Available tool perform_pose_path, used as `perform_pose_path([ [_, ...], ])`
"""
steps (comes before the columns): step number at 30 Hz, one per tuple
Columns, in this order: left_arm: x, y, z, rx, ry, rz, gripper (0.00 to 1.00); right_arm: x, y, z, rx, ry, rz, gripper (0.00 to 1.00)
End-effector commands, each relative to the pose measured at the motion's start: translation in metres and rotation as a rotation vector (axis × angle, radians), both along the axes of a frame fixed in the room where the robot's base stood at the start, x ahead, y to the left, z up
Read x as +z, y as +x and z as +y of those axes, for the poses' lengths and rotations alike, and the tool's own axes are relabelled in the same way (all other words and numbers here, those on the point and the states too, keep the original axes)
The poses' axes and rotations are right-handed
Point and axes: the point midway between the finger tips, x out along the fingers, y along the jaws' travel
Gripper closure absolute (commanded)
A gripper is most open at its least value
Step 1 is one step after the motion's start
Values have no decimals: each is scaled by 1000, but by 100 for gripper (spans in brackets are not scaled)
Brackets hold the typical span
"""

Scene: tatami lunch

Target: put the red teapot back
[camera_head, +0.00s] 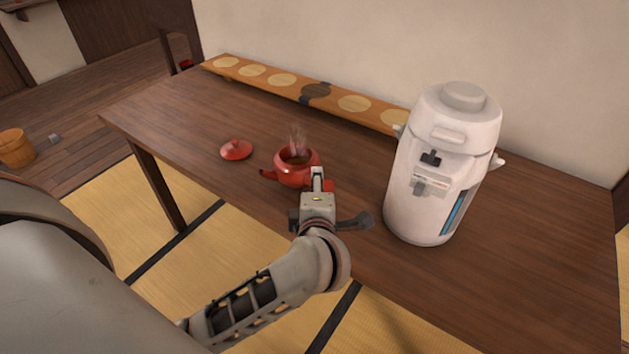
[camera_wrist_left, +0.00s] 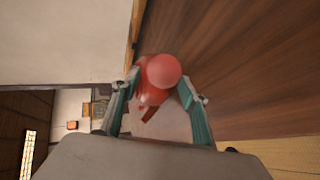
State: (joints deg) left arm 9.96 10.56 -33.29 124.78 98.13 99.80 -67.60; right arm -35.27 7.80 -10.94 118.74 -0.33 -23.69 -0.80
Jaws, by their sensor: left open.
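The red teapot (camera_head: 291,176) stands upright on the wooden table with its top open and steam rising. Its spout points left. Its round red lid (camera_head: 236,150) lies apart on the table, to the left. My left gripper (camera_head: 318,182) is at the teapot's right front side. In the left wrist view, my left gripper's fingers (camera_wrist_left: 155,100) are open on either side of a round red part of the teapot (camera_wrist_left: 163,71), which looks like the end of its handle. I cannot tell whether the fingers touch it. My right gripper is not in view.
A white hot-water dispenser (camera_head: 440,170) stands on the table (camera_head: 510,260) close to the right of my left gripper. A long wooden board (camera_head: 298,93) with round pale inlays and a dark one lies along the wall. The table's left part is clear. A wooden bucket (camera_head: 14,148) stands on the floor.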

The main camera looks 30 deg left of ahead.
Motion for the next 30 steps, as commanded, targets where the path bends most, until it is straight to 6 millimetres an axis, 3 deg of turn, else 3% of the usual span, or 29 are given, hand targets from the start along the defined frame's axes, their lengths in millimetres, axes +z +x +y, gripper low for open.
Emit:
perform_pose_path([
  [6,18,-36,-21,0,-4,-2,56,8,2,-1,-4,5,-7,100],
  [12,25,-56,-32,0,-1,0,56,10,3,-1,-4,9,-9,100],
  [30,26,-61,-35,0,0,0,56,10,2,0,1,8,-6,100],
])
